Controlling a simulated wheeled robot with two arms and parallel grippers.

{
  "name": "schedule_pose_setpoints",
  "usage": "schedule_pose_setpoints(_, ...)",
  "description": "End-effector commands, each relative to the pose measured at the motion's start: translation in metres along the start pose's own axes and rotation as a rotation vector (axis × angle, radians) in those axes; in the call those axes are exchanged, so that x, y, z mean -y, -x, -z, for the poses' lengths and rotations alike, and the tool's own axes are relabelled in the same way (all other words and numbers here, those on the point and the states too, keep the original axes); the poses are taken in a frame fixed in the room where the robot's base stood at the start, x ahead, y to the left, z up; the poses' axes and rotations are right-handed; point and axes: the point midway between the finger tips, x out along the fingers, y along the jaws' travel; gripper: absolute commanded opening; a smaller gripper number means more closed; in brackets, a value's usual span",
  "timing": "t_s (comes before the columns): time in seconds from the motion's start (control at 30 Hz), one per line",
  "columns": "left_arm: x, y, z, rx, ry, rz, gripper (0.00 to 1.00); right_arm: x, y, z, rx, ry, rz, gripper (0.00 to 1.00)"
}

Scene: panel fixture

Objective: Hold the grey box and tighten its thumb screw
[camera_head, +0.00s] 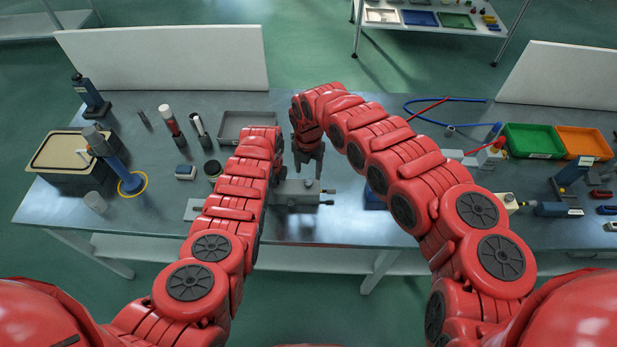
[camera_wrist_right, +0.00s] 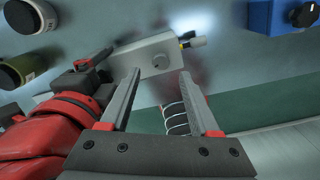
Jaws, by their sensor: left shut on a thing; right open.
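The grey box (camera_head: 298,187) is at the front middle of the table in the head view, with small fittings at its right end.
A blue box with a black knob (camera_wrist_right: 285,15) lies to the right in the wrist view. A grey tray (camera_head: 243,124) is behind my left arm. Bottles and tools stand at left; green (camera_head: 533,140) and orange (camera_head: 583,142) bins stand at right. The table's front edge is close.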

Motion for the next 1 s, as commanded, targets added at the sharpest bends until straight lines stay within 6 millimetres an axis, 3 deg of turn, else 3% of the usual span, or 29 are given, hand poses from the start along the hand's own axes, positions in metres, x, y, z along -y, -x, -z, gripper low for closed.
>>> schedule_pose_setpoints(0.1, 0.000, 0.000, 0.000, 0.000, 0.000, 0.000, 0.00, 0.000, -0.025, 0.003, -0.005, -0.002, 0.003, 0.62)
schedule_pose_setpoints(0.3, 0.000, 0.000, 0.000, 0.000, 0.000, 0.000, 0.00, -0.001, -0.043, 0.001, -0.001, -0.002, -0.001, 0.62)
schedule_pose_setpoints(0.67, 0.000, 0.000, 0.000, 0.000, 0.000, 0.000, 0.00, 0.001, -0.047, 0.000, 0.001, -0.003, 0.001, 0.62)
schedule_pose_setpoints(1.0, 0.000, 0.000, 0.000, 0.000, -0.001, 0.000, 0.00, 0.001, -0.047, 0.000, 0.001, -0.003, 0.001, 0.01)
